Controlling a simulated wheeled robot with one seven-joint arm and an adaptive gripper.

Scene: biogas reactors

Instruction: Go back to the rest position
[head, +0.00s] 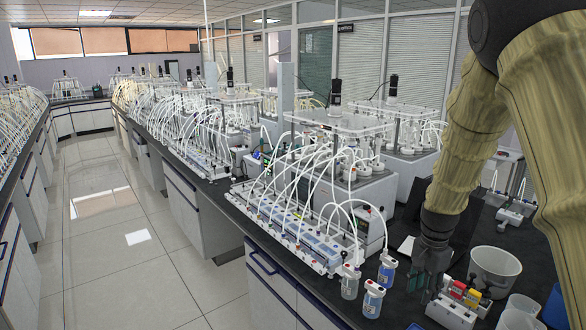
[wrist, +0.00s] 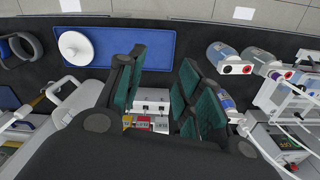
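My gripper (head: 424,282) hangs over the dark bench at the right of the head view, fingers pointing down. In the wrist view my gripper (wrist: 163,92) shows its two green-padded fingers spread apart, with nothing held between them. Below and beyond the gap is a white block (wrist: 151,101) with red and yellow parts, apart from the pads as far as I can see. The same white block (head: 452,311) stands just right of the gripper in the head view.
A white pot (head: 494,267) and beakers (head: 517,320) stand to the right. A blue tray (wrist: 192,50) with a white round lid (wrist: 76,47) lies near the bench edge. The aisle floor (head: 130,240) is clear.

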